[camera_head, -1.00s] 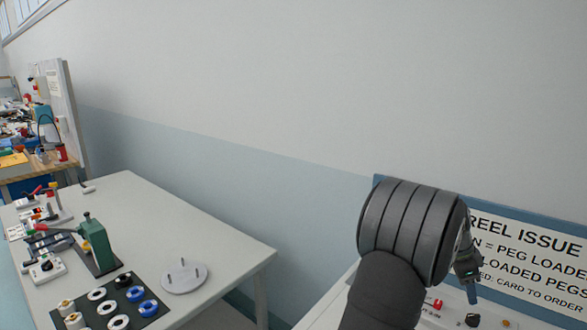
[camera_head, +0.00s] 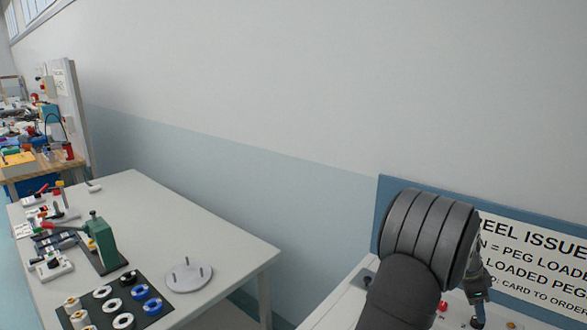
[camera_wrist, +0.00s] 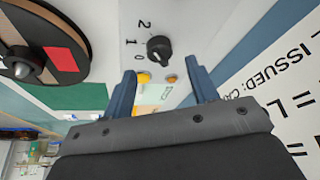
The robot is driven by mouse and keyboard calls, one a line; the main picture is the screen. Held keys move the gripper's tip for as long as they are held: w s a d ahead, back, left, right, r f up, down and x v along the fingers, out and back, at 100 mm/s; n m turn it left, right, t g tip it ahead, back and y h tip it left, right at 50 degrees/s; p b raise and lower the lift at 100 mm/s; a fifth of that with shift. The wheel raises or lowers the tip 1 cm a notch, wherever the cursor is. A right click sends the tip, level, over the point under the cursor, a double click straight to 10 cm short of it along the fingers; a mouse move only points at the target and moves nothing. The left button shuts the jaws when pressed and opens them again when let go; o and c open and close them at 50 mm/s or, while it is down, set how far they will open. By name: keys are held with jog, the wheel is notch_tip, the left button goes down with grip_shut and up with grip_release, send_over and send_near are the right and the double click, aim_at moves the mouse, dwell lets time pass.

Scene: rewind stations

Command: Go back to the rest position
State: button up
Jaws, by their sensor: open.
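My gripper (camera_wrist: 164,88) shows in the wrist view with its two blue fingers apart and nothing between them. Beyond the fingers is a white panel (camera_wrist: 200,25) with a black rotary knob (camera_wrist: 159,49) marked 0, 1 and 2, and small yellow and orange buttons. In the head view my gripper (camera_head: 478,310) is at the lower right, pointing down in front of the sign, partly behind my own arm. Its fingertips are too small to make out there.
A reel-like disc (camera_wrist: 40,40) with a red patch is at upper left in the wrist view. The reel issue sign (camera_head: 535,260) stands behind my arm. A white table (camera_head: 180,225) at left bears a green press (camera_head: 102,240), a round pegged plate (camera_head: 189,277) and several spools.

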jog(key=x, duration=0.4)
jog(key=shift+d+f, duration=0.1)
jog(key=shift+f, duration=0.15)
jog(key=n+t, duration=0.2)
jog(key=n, duration=0.2)
jog(key=shift+s+n, duration=0.15)
jog(key=shift+n, duration=0.25)
jog(key=shift+s+n+t+y, duration=0.15)
jog(key=shift+n+t, duration=0.3)
jog(key=shift+n, duration=0.8)
jog(key=shift+w+n+t+y, duration=0.15)
jog(key=shift+n+t, duration=0.3)
jog(key=shift+n, duration=0.8)
jog(key=v, duration=0.8)
jog(key=shift+s, duration=0.1)
